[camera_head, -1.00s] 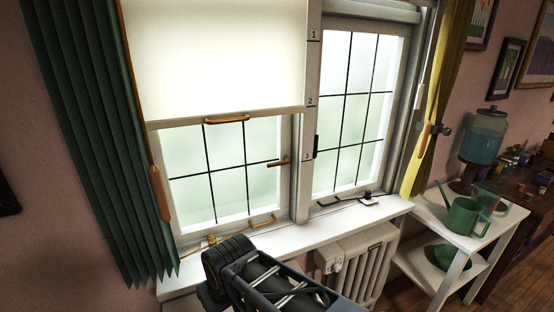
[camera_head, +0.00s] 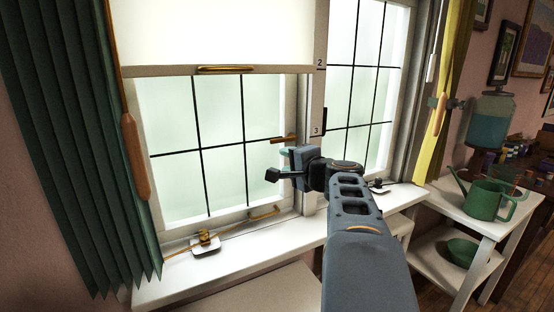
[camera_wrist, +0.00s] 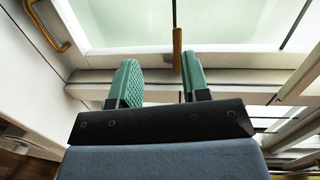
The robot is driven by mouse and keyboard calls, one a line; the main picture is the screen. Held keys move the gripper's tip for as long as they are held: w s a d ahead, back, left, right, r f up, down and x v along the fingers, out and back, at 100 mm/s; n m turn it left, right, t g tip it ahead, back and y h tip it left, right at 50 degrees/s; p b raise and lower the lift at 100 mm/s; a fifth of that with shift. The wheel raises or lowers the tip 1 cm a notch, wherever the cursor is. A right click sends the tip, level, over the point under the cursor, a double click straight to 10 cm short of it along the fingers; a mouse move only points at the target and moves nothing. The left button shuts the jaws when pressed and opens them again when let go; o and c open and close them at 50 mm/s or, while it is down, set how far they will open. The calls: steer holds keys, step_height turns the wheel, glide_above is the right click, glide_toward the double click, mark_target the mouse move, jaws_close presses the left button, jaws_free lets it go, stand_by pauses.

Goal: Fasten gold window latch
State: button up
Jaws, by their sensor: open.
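The gold window latch (camera_head: 283,139) is a short bar sticking out level from the right side of the left sash (camera_head: 287,186). In the wrist view the gold latch (camera_wrist: 177,48) lies beyond the fingertips, close to the right finger. My gripper (camera_head: 280,163) is just below the latch in the head view. In the wrist view my gripper (camera_wrist: 161,72) has its two green-padded fingers apart with nothing between them. I cannot tell whether a finger touches the latch.
A gold pull (camera_head: 225,69) edges the lowered blind (camera_head: 215,35). A gold stay (camera_head: 205,240) lies on the white sill (camera_head: 240,258); a gold handle (camera_head: 264,213) is low on the sash. Green curtain (camera_head: 75,150) hangs left. A watering can (camera_head: 487,201) stands on the right shelf.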

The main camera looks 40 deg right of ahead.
mark_target(278, 141)
steer(key=shift+m+t+h, duration=0.5)
steer(key=shift+m+h, duration=0.4)
steer(key=w+d, duration=0.1)
steer(key=w, duration=0.3)
steer(key=w+d+r+p, duration=0.1)
steer(key=w+d, duration=0.1)
steer(key=w, duration=0.2)
steer(key=w+d, duration=0.2)
steer(key=w, duration=0.2)
steer(key=shift+w+d+r, duration=0.15)
steer(key=shift+w, duration=0.2)
steer(key=shift+c, duration=0.2)
jaws_close()
